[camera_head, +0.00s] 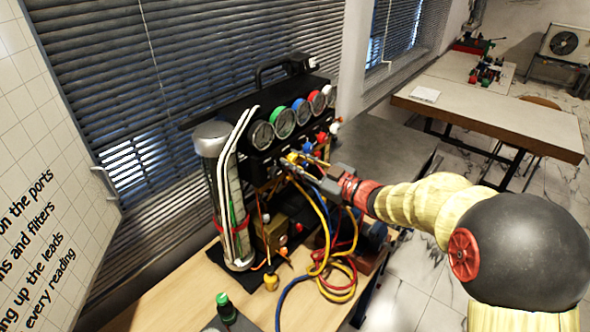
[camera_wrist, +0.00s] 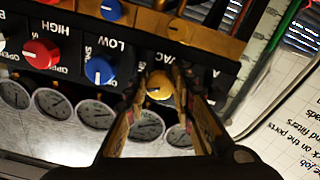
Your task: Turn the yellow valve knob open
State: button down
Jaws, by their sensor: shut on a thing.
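The yellow valve knob (camera_wrist: 159,86) sits on the black panel of the gauge rig, close to the "VAC" label, in the wrist view. My gripper (camera_wrist: 160,92) has its two fingers on either side of the knob and is shut on it. In the head view my gripper (camera_head: 290,164) reaches the front of the gauge rig (camera_head: 262,101) from the right. The knob is hard to make out there behind the fingers. The knob's pointer direction cannot be told clearly.
A blue knob (camera_wrist: 99,70) and a red knob (camera_wrist: 41,53) sit along the same panel, with gauges (camera_wrist: 96,111) beside them. Yellow, blue and red hoses (camera_head: 325,235) hang below my gripper. A clear cylinder (camera_head: 228,200) stands at the rig's left. A green-capped bottle (camera_head: 226,306) stands in front.

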jog(key=n+b, duration=0.6)
jog(key=shift+f+n, duration=0.1)
jog(key=shift+n, duration=0.2)
jog(key=n+b, duration=0.3)
jog(key=shift+b, duration=0.4)
jog(key=shift+r+n+b, duration=0.2)
jog(key=shift+n+b, duration=1)
jog(key=shift+n, duration=0.2)
jog(key=c, duration=1.5)
grip_release()
jog(key=shift+d, duration=0.1)
